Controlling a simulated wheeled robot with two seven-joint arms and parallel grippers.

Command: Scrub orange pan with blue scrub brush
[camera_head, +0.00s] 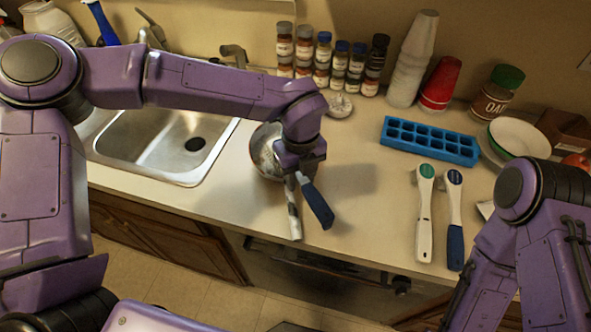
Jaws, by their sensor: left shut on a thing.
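My left gripper (301,163) is shut on a blue-handled brush (317,205), whose handle slants down to the right toward the counter's front edge. The brush's head is hidden beneath the gripper. A round pan (263,150) sits under and to the left of the gripper, right of the sink. Its visible side looks grey and speckled, not orange, and my arm hides much of it. A pale handle (293,215) points toward the front edge, beside the brush. I cannot tell whether the brush touches the pan. Only my right arm's upper part shows at the lower right; its gripper is out of view.
A steel sink (165,140) lies left. Spice jars (322,60), stacked cups (413,60) and an oats jar (498,90) line the wall. A blue ice tray (430,140), a white-handled utensil (425,212) and a blue-handled one (455,215) lie right. Counter between pan and utensils is clear.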

